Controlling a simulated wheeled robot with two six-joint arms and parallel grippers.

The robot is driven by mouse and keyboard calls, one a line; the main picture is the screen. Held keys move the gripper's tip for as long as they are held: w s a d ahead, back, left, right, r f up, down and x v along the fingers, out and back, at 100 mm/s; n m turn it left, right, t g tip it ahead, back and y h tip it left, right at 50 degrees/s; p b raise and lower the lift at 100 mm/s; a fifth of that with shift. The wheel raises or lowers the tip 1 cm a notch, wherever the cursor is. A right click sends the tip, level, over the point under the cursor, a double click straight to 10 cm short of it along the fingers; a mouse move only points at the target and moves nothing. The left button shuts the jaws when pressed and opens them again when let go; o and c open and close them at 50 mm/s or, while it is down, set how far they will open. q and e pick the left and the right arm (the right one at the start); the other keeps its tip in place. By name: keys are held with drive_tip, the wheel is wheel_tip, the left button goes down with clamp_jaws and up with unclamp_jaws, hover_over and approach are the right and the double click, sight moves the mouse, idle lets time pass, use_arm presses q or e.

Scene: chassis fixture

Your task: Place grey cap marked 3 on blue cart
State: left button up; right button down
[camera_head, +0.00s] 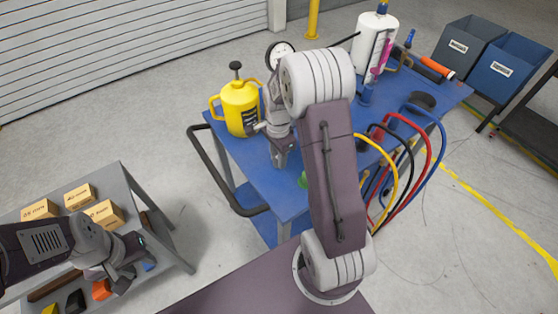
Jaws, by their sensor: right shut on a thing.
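The blue cart (245,158) stands in the middle, with a dark push handle at its left. My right gripper (280,155) points down over the cart's left part, beside the yellow can. It is shut on a small grey piece, which looks like the grey cap; the jaws mostly hide it, and I cannot read a 3. I cannot tell whether the piece touches the cart top. My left gripper (128,274) is over the grey bench (130,195) at the lower left, and its fingers look apart and empty.
The cart holds a yellow can (238,108), a white jug (373,45), a green piece (302,180) and coloured hoses (440,145). Cardboard boxes (104,213) and small coloured parts are on the bench. My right arm hides the cart's middle.

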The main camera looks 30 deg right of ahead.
sight(275, 165)
drive_tip(key=shift+a+f, duration=0.45)
drive_tip(key=shift+a, duration=0.3)
drive_tip(key=shift+f, duration=2.05)
drive_tip(key=shift+f, duration=0.1)
drive_tip(key=c, duration=1.1)
unclamp_jaws()
wheel_tip(275, 165, up, 12)
drive_tip(key=shift+r+p, duration=0.15)
drive_tip(key=shift+p, duration=0.2)
drive_tip(key=s+a+f+n, duration=0.1)
drive_tip(key=s+a+n, duration=0.3)
drive_tip(key=s+n, duration=0.2)
drive_tip(key=s+a+f+n+t, duration=0.1)
drive_tip(key=s+a+n, duration=0.3)
drive_tip(key=n, duration=0.7)
drive_tip(key=s+f, duration=0.1)
drive_tip(key=s, duration=0.1)
drive_tip(key=shift+s, duration=0.4)
